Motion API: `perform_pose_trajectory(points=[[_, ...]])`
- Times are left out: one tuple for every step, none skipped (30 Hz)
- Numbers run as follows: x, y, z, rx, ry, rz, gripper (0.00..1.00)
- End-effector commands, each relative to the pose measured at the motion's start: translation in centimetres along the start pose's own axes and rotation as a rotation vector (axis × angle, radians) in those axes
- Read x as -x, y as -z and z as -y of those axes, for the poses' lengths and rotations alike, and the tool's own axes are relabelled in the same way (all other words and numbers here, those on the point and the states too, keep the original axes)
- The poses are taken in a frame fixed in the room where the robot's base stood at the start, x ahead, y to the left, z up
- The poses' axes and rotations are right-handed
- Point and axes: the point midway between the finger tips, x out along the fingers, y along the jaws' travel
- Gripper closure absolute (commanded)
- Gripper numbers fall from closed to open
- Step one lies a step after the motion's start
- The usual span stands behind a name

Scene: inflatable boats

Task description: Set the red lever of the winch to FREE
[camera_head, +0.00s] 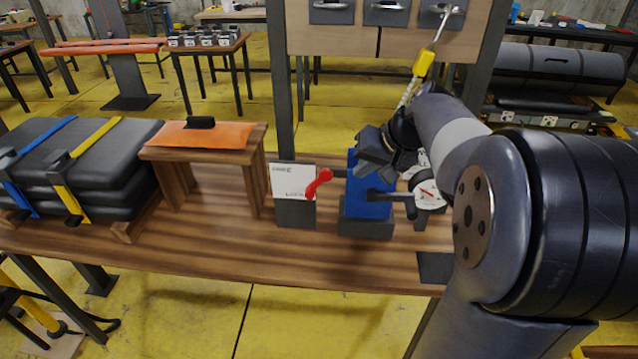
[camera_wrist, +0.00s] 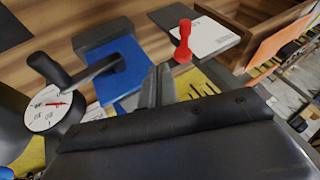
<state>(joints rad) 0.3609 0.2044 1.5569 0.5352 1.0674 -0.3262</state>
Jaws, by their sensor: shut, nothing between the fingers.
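The winch is a blue block (camera_head: 366,192) on a dark base on the wooden bench; its blue body also shows in the wrist view (camera_wrist: 122,72). Its red lever (camera_head: 318,182) sticks out on the left side, in front of a white label plate (camera_head: 293,182). In the wrist view the red lever (camera_wrist: 183,42) stands just beyond my fingertips. My gripper (camera_head: 368,172) is shut and empty, over the winch and right of the lever. In the wrist view its fingers (camera_wrist: 160,78) appear apart from the lever. The plate's lettering is too small to read.
A black crank (camera_head: 405,197) and a round white dial (camera_head: 427,190) with a red pointer are on the winch's right. A small wooden stand with an orange pad (camera_head: 205,135) and strapped black rolls (camera_head: 75,165) are on the left.

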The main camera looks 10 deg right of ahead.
Motion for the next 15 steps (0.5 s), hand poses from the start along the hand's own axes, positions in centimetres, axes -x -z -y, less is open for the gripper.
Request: perform_pose_trajectory(points=[[0.0, 0.0, 0.0, 0.0, 0.0, 0.0, 1.0], [0.0, 0.0, 0.0, 0.0, 0.0, 0.0, 1.0], [-0.1, 0.0, 0.0, 0.0, 0.0, 0.001, 1.0], [-0.1, 0.0, 0.0, 0.0, 0.0, 0.001, 1.0], [-0.3, 0.0, 0.0, 0.0, 0.0, 0.001, 1.0], [-0.5, -0.1, 0.0, 0.0, 0.0, 0.002, 1.0], [-0.8, -0.1, 0.0, -0.001, 0.0, 0.004, 1.0], [-1.1, -0.1, 0.0, -0.001, 0.0, 0.005, 1.0], [-1.7, -0.1, 0.0, -0.001, 0.0, 0.004, 1.0], [-2.1, -0.1, 0.0, 0.0, 0.001, 0.005, 1.0], [-2.7, -0.1, 0.1, 0.0, 0.001, 0.006, 1.0], [-3.5, -0.1, 0.0, -0.001, 0.001, 0.007, 1.0], [-4.1, -0.1, 0.0, -0.001, 0.001, 0.006, 1.0], [-4.8, -0.2, 0.0, -0.001, 0.001, 0.008, 1.0], [-5.7, -0.2, 0.1, -0.001, 0.0, 0.008, 1.0]])
